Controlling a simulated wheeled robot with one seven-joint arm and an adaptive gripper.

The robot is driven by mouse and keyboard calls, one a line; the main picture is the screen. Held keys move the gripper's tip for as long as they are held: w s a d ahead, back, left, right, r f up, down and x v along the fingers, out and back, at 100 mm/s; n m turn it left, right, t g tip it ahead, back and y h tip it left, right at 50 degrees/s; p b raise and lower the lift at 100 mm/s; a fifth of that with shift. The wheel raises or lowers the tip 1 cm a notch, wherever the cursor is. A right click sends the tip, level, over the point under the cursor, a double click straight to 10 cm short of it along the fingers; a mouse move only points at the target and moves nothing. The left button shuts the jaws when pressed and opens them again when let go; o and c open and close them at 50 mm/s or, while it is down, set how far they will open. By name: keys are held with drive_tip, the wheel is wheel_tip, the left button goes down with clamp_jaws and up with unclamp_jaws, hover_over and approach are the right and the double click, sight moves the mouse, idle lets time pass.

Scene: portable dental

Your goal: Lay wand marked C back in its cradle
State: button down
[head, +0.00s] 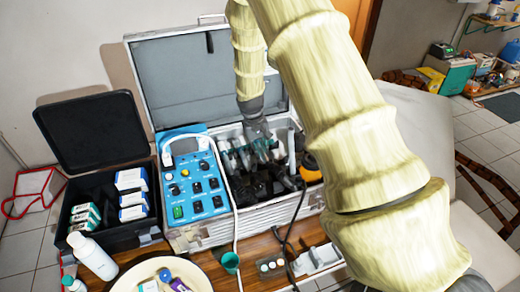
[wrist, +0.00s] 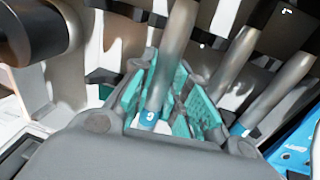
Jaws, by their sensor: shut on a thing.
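The wand marked C (wrist: 168,60) is a grey metal rod with a blue band bearing a white letter, in the wrist view. My gripper (wrist: 172,88) is shut on it, with teal-lined fingers on both sides of the rod. In the head view my gripper (head: 262,145) is low inside the open case, over the row of wands. The held wand cannot be told apart there. The cradle seat for this wand is hidden by the fingers, so I cannot tell whether the wand touches it.
Other grey wands (wrist: 275,92) lie close on the right. A dark cylinder (wrist: 35,30) is at the left. The case (head: 190,62) has its lid up behind. A blue control panel (head: 193,180) stands left of the wands. A cream bowl (head: 125,282) is in front.

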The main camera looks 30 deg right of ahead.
drive_tip(key=shift+f, duration=0.15)
drive_tip(key=shift+f, duration=0.55)
drive_tip(key=shift+f, duration=0.1)
idle(0.4)
drive_tip(key=c, duration=1.3)
unclamp_jaws()
drive_tip(key=shift+w+a+r+p, duration=0.1)
drive_tip(key=shift+a+r+p, duration=0.1)
drive_tip(key=shift+r+p, duration=0.9)
drive_tip(key=shift+a+r+p, duration=0.2)
drive_tip(key=shift+r+p, duration=0.45)
drive_tip(key=shift+r, duration=0.9)
drive_tip(key=shift+w+a+r+p, duration=0.1)
drive_tip(key=shift+a+r+p, duration=0.1)
drive_tip(key=shift+r+p, duration=0.9)
drive_tip(key=shift+r, duration=0.3)
